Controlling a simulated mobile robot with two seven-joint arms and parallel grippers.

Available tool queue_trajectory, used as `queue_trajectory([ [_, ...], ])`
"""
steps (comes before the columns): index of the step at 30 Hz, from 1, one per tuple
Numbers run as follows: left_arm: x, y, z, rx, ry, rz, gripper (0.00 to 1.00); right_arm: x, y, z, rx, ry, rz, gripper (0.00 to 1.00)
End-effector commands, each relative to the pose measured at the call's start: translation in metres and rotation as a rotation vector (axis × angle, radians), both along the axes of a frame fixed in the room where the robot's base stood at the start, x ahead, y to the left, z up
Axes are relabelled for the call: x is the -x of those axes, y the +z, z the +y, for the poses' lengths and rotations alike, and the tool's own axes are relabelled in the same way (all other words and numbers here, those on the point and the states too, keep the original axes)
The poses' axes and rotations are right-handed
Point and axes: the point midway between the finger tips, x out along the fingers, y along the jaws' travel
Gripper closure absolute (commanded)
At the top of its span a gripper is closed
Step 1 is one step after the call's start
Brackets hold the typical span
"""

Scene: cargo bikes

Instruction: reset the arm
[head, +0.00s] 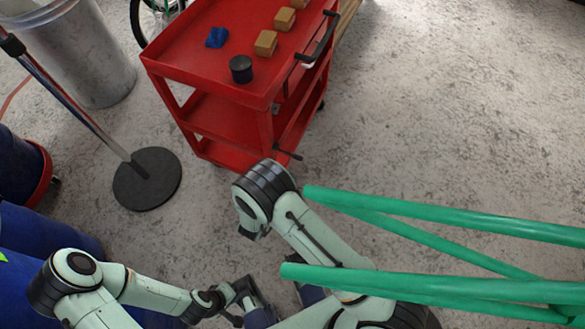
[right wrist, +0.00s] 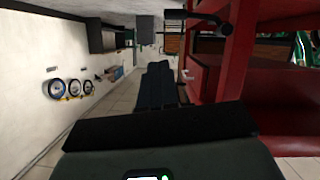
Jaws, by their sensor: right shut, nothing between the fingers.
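The right wrist view shows my right gripper (right wrist: 157,72) as two dark fingers pressed together, with nothing between them. Red cart posts and a shelf stand close on its right. In the head view my pale right arm reaches from the bottom up to a banded dark joint just below the red cart (head: 207,117). My left arm comes in from the lower left and bends toward the bottom centre. Dark gripper parts show there, small and partly covered, and I cannot tell whether the left jaws are open.
Green tubes (head: 430,287) cross the lower right, close to my right arm. A stand with a round black base (head: 147,185) and a grey bin (head: 88,60) are at left. Blocks (head: 265,42) and a black cylinder (head: 241,68) sit on the cart. Concrete floor (head: 450,120) is clear at upper right.

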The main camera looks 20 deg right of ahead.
Motion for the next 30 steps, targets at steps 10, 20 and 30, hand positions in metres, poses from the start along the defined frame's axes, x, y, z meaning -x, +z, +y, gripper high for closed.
queue_trajectory([
  [10,0.004,0.003,-0.001,0.005,-0.005,0.011,1.00,0.011,0.005,0.013,-0.001,0.000,-0.001,1.00],
  [20,0.004,0.003,-0.001,0.004,-0.003,0.011,1.00,0.011,0.005,0.013,-0.001,-0.001,0.000,1.00],
  [30,0.006,0.027,-0.002,0.008,-0.007,0.018,1.00,0.021,-0.010,-0.008,-0.118,0.063,0.120,1.00],
])
